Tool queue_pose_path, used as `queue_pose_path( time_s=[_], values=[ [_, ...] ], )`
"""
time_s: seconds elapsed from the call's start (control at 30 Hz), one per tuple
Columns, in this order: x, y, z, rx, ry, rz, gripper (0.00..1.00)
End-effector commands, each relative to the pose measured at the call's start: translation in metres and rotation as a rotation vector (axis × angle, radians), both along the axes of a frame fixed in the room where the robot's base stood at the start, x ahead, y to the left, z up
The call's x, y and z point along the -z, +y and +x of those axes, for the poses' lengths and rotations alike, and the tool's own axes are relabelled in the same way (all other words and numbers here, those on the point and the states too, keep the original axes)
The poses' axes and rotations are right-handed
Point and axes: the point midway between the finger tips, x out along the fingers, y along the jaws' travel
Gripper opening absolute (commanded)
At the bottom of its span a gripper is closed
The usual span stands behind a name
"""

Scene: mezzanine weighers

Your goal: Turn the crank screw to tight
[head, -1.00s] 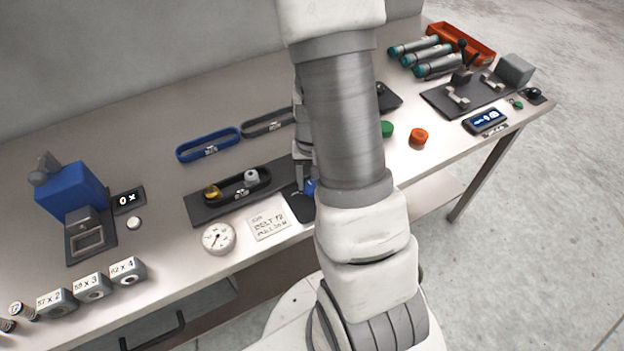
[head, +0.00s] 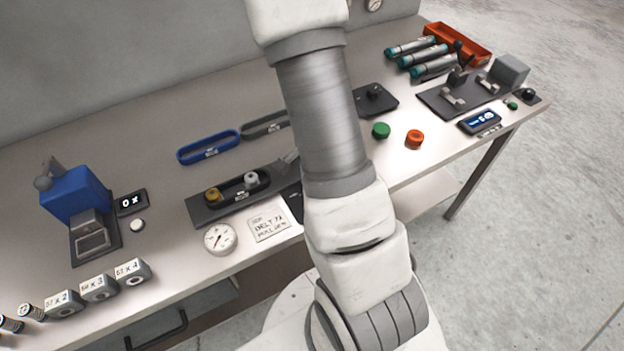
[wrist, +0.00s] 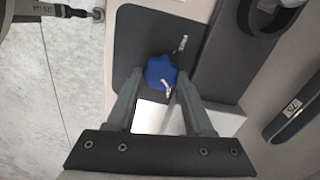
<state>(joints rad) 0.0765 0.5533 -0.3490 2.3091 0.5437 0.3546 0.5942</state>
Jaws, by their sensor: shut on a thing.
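In the wrist view, a blue lobed knob (wrist: 159,73), which I take to be the crank screw, sits on a dark plate (wrist: 125,62). One pale mark is on the knob's lower right and another on the plate beyond it. My gripper (wrist: 158,82) is shut on the knob, one finger on each side. In the head view my arm hides the knob and most of the gripper. A dark belt rig (head: 205,215) carries a belt around a yellow pulley (head: 212,195) and a grey pulley (head: 251,180). A round dial gauge (head: 220,239) lies in front.
A printed card (head: 269,229) lies beside the gauge. Blue (head: 184,158) and grey (head: 246,134) belts lie behind the rig. A blue device (head: 75,192) stands left, with labelled weights (head: 99,289) in front. Green (head: 381,130) and orange (head: 414,139) buttons are right of my arm.

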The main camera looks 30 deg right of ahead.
Motion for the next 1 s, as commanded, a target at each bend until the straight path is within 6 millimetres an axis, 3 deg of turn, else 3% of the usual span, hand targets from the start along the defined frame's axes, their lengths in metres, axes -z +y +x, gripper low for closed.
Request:
queue_pose_path(
  time_s=[0.43,1.0],
  values=[
    [-0.0012,-0.0005,-0.0005,0.260,-0.002,-0.002,0.00],
    [-0.0004,-0.0004,-0.0007,0.312,-0.002,-0.001,0.00]
  ],
)
